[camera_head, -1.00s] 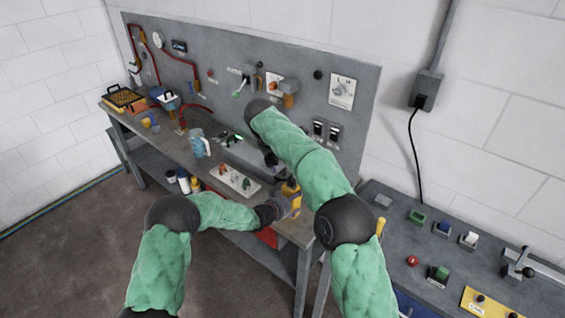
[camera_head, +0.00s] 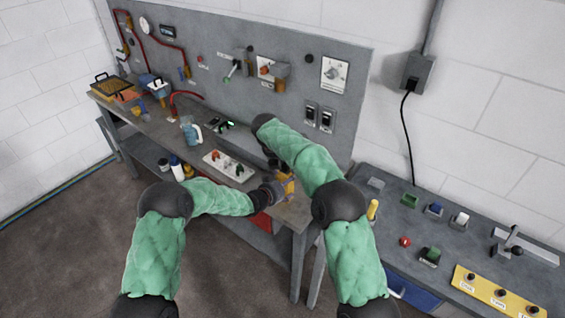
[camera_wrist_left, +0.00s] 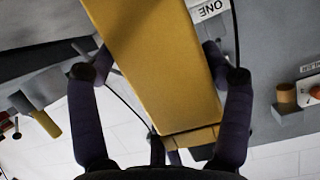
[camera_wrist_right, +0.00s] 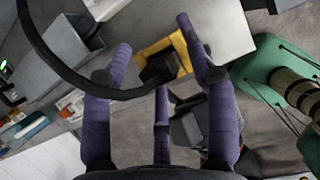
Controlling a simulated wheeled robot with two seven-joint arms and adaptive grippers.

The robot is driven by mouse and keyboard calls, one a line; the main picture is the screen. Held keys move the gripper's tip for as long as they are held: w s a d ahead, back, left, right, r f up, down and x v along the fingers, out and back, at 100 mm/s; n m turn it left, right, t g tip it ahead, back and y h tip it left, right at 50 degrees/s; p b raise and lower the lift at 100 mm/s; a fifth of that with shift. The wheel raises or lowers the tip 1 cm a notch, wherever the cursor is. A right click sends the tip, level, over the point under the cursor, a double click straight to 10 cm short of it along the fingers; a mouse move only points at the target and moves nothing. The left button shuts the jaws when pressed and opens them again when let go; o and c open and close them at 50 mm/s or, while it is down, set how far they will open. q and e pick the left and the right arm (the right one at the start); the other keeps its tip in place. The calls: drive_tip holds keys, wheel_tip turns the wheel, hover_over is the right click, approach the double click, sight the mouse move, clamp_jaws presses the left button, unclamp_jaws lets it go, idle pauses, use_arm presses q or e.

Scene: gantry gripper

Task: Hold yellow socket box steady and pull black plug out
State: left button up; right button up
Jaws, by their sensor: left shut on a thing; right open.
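The yellow socket box (camera_head: 287,186) is at the right end of the workbench, partly hidden by my arms. My left gripper (camera_head: 276,190) is shut on it; in the left wrist view the yellow box (camera_wrist_left: 160,65) fills the space between the fingers. In the right wrist view, the black plug (camera_wrist_right: 158,69) sits at the yellow box (camera_wrist_right: 181,46), with a black cable curving from it to the upper left. My right gripper (camera_wrist_right: 154,45) is open, its fingers on either side of the plug with gaps. In the head view its fingers are mostly hidden behind the forearm.
A grey workbench (camera_head: 150,128) with a back panel carries a white switch board (camera_head: 228,166) and a blue jug (camera_head: 190,129). A second bench (camera_head: 385,232) with coloured blocks stands at the right. A wall outlet (camera_head: 416,75) has a black cable hanging down.

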use_arm(q)
drive_tip(key=shift+f, duration=0.1)
use_arm(e)
clamp_jaws()
drive_tip(key=shift+r, duration=0.1)
drive_tip(key=shift+w+r, duration=0.1)
drive_tip(key=shift+r, duration=1.35)
use_arm(q)
drive_tip(key=shift+s, duration=0.1)
use_arm(e)
drive_tip(key=shift+r, duration=1.45)
